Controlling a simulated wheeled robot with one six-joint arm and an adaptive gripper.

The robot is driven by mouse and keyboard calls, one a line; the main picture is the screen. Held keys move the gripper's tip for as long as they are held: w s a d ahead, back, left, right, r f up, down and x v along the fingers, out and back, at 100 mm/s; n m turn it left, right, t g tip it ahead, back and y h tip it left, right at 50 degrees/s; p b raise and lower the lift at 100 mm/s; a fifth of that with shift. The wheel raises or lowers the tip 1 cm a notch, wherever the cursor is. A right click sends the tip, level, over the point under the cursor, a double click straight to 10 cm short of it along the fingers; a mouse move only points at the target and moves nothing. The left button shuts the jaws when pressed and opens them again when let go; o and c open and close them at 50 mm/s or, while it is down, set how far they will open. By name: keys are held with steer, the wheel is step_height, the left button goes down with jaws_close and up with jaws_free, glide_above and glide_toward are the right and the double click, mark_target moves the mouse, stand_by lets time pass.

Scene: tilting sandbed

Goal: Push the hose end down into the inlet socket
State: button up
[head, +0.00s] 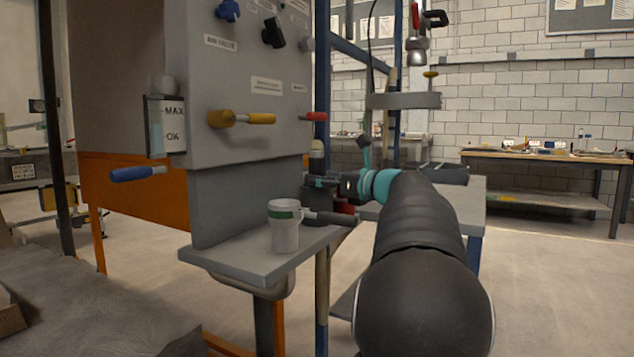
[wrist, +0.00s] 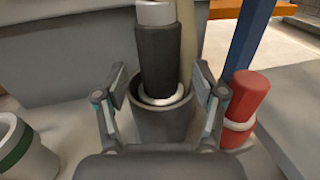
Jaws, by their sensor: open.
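The hose end is a dark cylinder (wrist: 157,60) with a pale upper part. It stands upright in the wrist view, its lower end at a pale ring in the mouth of the grey inlet socket (wrist: 160,126). How deep it sits cannot be told. My gripper (wrist: 160,92) is open, with one finger on each side of the hose end and socket mouth. Gaps show between the fingers and the hose end.
A white cup with a green band (head: 285,232) stands on the grey shelf (head: 240,266), left of my gripper. A red cylinder (wrist: 244,100) stands close right of the socket. A blue post (wrist: 247,45) rises behind. The cabinet (head: 240,90) carries protruding handles.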

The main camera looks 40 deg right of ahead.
steer(key=shift+w+a, duration=0.2)
steer(key=shift+w, duration=0.9)
jaws_close()
steer(key=shift+r, duration=0.15)
